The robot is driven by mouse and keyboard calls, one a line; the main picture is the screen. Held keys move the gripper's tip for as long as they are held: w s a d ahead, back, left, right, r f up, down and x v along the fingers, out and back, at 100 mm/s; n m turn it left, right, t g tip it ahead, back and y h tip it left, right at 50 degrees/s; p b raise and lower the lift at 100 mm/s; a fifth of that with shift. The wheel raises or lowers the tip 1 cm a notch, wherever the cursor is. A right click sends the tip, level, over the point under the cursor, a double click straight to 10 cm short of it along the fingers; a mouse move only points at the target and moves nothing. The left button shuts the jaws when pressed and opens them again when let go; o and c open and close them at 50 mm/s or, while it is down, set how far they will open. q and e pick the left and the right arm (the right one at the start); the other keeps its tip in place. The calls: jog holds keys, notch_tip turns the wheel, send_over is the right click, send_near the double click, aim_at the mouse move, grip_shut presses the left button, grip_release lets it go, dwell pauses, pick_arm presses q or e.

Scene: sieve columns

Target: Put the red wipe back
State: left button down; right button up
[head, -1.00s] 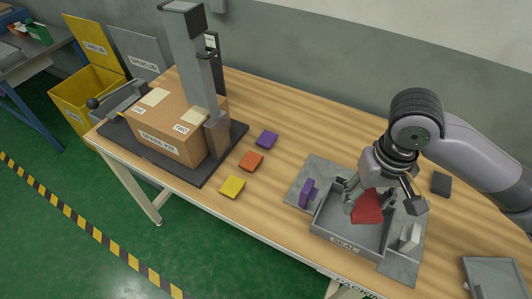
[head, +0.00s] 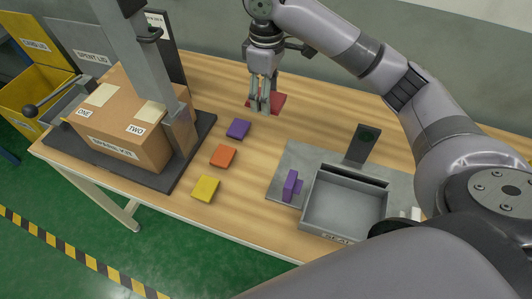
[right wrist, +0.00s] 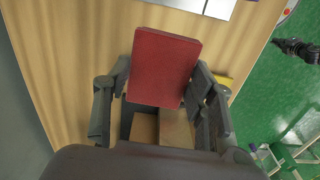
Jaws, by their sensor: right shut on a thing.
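In the right wrist view the red wipe (right wrist: 163,67) lies between the fingers (right wrist: 160,105) and hides part of what is below. A purple wipe (head: 238,129), an orange wipe (head: 223,155) and a yellow wipe (head: 206,188) lie in a row on the table. The grey tray (head: 318,222) marked SEAL looks empty. My left gripper is not in view.
A press (head: 135,60) with a cardboard box (head: 120,140) stands left on a dark base. A purple upright piece (head: 290,186) stands beside the tray. Bare wooden table (head: 265,150) lies between the wipes and the tray plate. My right arm covers the right side.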

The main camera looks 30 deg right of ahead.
aim_at(267, 151)
jog(key=shift+w+d+f, duration=0.15)
jog(key=shift+w+f, duration=0.05)
jog(key=shift+w, duration=0.05)
notch_tip(267, 151, down, 20)
jog(key=shift+r+p, duration=0.1)
jog(key=shift+p, duration=0.3)
jog(key=o, duration=0.8)
jog(key=shift+o, duration=0.2)
notch_tip(267, 151, up, 12)
dwell(0.6)
